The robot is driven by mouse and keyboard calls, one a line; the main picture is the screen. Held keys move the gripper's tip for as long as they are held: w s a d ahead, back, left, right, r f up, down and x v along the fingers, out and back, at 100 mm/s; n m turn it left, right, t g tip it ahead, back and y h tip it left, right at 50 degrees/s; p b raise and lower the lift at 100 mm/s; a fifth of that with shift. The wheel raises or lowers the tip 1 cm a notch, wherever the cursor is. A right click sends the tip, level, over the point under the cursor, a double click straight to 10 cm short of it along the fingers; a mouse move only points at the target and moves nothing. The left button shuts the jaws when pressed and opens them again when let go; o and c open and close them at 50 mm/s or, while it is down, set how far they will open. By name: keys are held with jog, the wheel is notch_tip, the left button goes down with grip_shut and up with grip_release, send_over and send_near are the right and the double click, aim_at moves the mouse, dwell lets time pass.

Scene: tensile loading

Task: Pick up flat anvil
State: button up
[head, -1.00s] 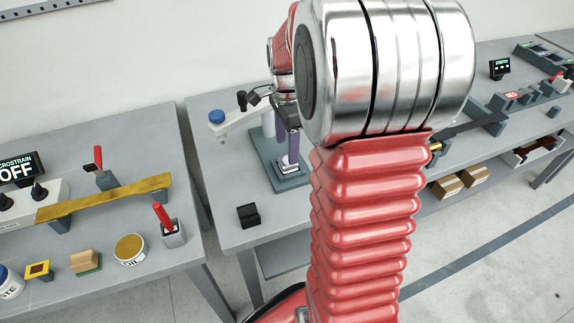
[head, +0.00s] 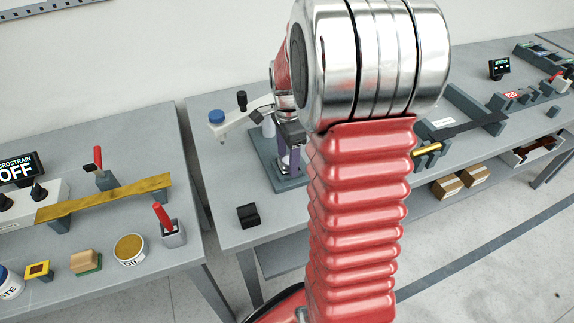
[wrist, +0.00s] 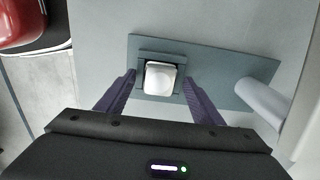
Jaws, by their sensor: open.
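A pale, square-topped metal block, which looks like the flat anvil (wrist: 160,79), sits in a dark grey holder (wrist: 146,56) on the blue-grey base plate of a small press, seen in the wrist view. My gripper (wrist: 160,77) is open, with one purple finger on each side of the block. The fingertips are level with the block in the picture. I cannot tell whether they touch it. In the head view my gripper (head: 289,158) is over the press base (head: 264,170), partly behind my arm, and the anvil cannot be made out.
The press arm with a blue knob (head: 217,117) stands left of my gripper, and its round post (wrist: 264,100) is close to the right finger in the wrist view. A small black block (head: 248,215) is near the bench's front edge. Clear bench lies between.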

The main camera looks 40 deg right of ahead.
grip_shut()
dwell(0.8)
